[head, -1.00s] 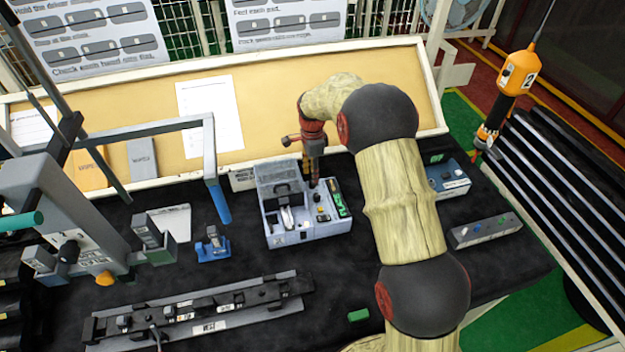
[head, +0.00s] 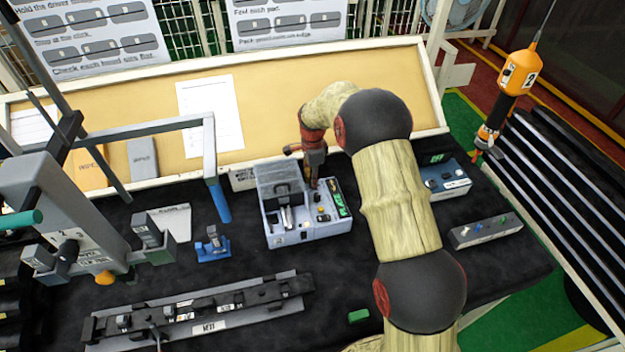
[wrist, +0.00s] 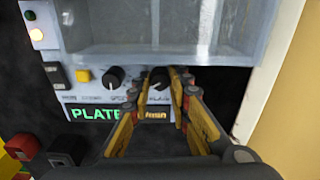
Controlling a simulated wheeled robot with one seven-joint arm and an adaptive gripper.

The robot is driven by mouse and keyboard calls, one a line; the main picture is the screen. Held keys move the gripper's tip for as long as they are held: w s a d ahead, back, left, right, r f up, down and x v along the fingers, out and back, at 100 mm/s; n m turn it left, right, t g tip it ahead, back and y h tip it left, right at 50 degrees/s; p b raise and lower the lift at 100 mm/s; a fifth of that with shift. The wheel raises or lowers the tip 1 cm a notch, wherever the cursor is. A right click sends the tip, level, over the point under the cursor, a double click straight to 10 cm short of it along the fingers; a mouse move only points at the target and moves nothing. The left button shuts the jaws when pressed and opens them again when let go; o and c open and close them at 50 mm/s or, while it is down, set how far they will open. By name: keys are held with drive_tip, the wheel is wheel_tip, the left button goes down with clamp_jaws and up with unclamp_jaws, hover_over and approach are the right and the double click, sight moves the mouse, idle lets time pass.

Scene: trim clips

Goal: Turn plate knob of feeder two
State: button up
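The grey feeder box (head: 308,231) stands on the black table in the middle of the head view, with knobs, small buttons and a green display on its top. In the wrist view its panel shows a lit green PLATE display (wrist: 92,114), a black knob (wrist: 115,76) and a second black knob (wrist: 158,77) to the right. My gripper (wrist: 181,75) points at the panel, its fingertips drawn close together beside the second knob, partly covering it. No object shows between them. Contact with the knob cannot be told. A feeder number is not readable.
A blue-grey box (head: 446,180) and a grey switch bar (head: 486,231) stand to the right. A small blue fixture (head: 213,246) is to the left, and a long rail (head: 205,310) lies in front. An orange driver (head: 518,72) hangs at right.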

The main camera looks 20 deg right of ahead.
clamp_jaws()
drive_tip(key=shift+r+n, duration=0.1)
drive_tip(key=shift+n, duration=0.3)
drive_tip(key=n+p, duration=0.1)
drive_tip(key=n, duration=0.4)
drive_tip(key=shift+w, duration=0.1)
drive_tip(key=n, duration=0.6)
idle(0.6)
drive_tip(key=shift+o, duration=1.2)
unclamp_jaws()
drive_tip(key=shift+o, duration=1.2)
drive_tip(key=shift+o, duration=0.6)
